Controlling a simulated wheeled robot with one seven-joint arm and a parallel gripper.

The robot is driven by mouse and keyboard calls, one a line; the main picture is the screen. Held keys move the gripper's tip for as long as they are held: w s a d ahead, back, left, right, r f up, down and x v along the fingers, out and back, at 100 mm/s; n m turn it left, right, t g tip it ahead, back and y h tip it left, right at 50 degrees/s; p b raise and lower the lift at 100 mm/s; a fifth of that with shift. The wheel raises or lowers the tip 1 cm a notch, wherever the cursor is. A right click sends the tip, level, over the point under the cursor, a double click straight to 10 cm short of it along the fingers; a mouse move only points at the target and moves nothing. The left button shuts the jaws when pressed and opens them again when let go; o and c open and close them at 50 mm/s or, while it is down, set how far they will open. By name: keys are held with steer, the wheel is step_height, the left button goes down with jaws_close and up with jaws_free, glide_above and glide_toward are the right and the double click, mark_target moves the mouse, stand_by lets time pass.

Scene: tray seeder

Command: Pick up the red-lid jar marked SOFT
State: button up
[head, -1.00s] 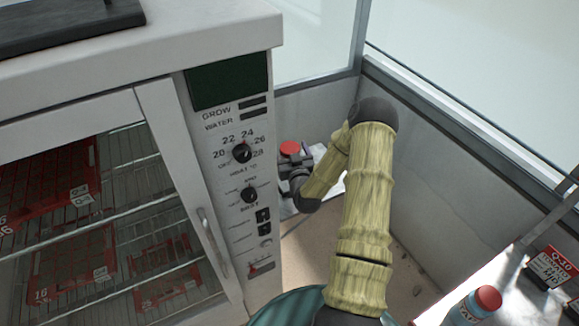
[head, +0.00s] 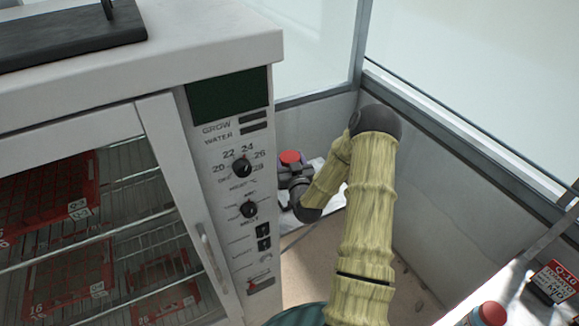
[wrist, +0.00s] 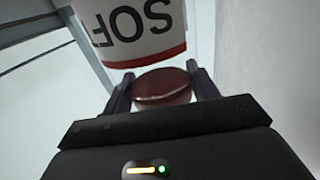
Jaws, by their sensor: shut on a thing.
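The red-lid jar marked SOFT shows in the wrist view (wrist: 140,28), where its white label reads "SOF" upside down above a red band. Its dark red lid (wrist: 163,87) lies between the two fingers of my gripper (wrist: 162,92), which is shut on it. In the head view the red lid (head: 290,157) shows at the end of my arm, beside the white cabinet's control panel. My gripper (head: 292,172) is dark and partly hidden there. The jar's body is mostly hidden in the head view.
A white cabinet (head: 215,110) with knobs and a glass door stands at left, close to my gripper. A pale wall and window ledge (head: 440,135) run along the right.

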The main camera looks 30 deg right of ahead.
step_height(320, 180, up, 8)
steer(key=shift+f+b, duration=0.1)
steer(key=shift+b, duration=0.65)
